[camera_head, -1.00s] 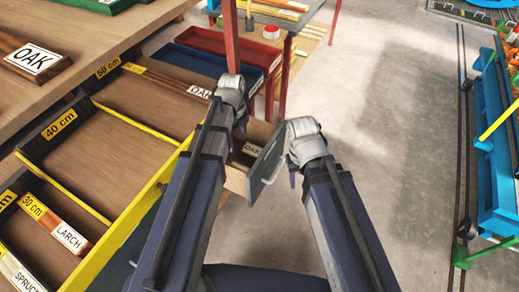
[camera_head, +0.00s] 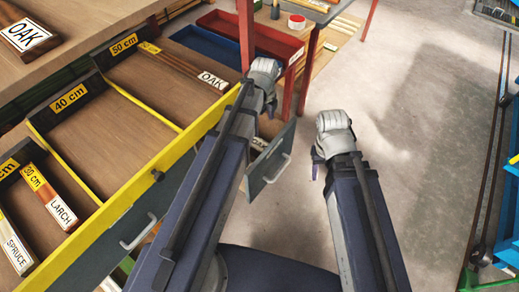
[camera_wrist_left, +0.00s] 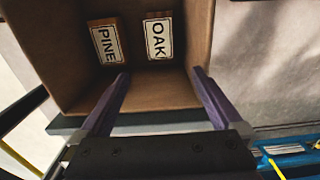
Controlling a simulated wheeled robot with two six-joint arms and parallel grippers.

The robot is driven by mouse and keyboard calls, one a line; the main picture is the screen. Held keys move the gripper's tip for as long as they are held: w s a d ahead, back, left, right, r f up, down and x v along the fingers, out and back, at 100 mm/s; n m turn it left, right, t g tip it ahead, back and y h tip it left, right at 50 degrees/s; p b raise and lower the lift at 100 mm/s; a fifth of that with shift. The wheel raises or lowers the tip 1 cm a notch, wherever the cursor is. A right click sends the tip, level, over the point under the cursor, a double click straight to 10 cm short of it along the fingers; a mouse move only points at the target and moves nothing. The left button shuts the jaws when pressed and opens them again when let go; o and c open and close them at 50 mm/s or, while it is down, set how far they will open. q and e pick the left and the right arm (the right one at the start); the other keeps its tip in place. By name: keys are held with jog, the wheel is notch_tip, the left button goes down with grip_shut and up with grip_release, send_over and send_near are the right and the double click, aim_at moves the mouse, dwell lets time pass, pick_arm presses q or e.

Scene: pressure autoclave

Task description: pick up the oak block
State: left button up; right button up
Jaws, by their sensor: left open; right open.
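The oak block (camera_wrist_left: 158,38), with a white OAK label, lies in an open brown drawer (camera_wrist_left: 160,96) in the left wrist view. A pine block (camera_wrist_left: 106,42) lies beside it on the left. My left gripper (camera_wrist_left: 161,73) is open and empty, its two purple fingers spread over the near side of the drawer, apart from both blocks. In the head view my left gripper (camera_head: 268,108) is above the drawer and hides most of its inside. My right gripper (camera_head: 316,166) is open and empty to the right of the grey drawer front (camera_head: 270,168).
A long yellow-edged drawer (camera_head: 138,192) at left holds LARCH and SPRUCE pieces and an OAK-labelled piece (camera_head: 195,70). Another OAK-labelled piece (camera_head: 25,36) lies on the worktop. A red tray (camera_head: 270,42) is behind my left gripper.

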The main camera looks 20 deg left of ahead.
pick_arm(q)
jog(key=b, duration=0.8)
send_over(263, 147)
notch_tip(263, 147, down, 9)
jog(key=shift+w+f, duration=0.1)
jog(key=shift+f, duration=0.05)
notch_tip(263, 147, down, 5)
jog(key=b, duration=0.5)
jog(key=shift+c, duration=0.4)
jog(key=c, duration=1.5)
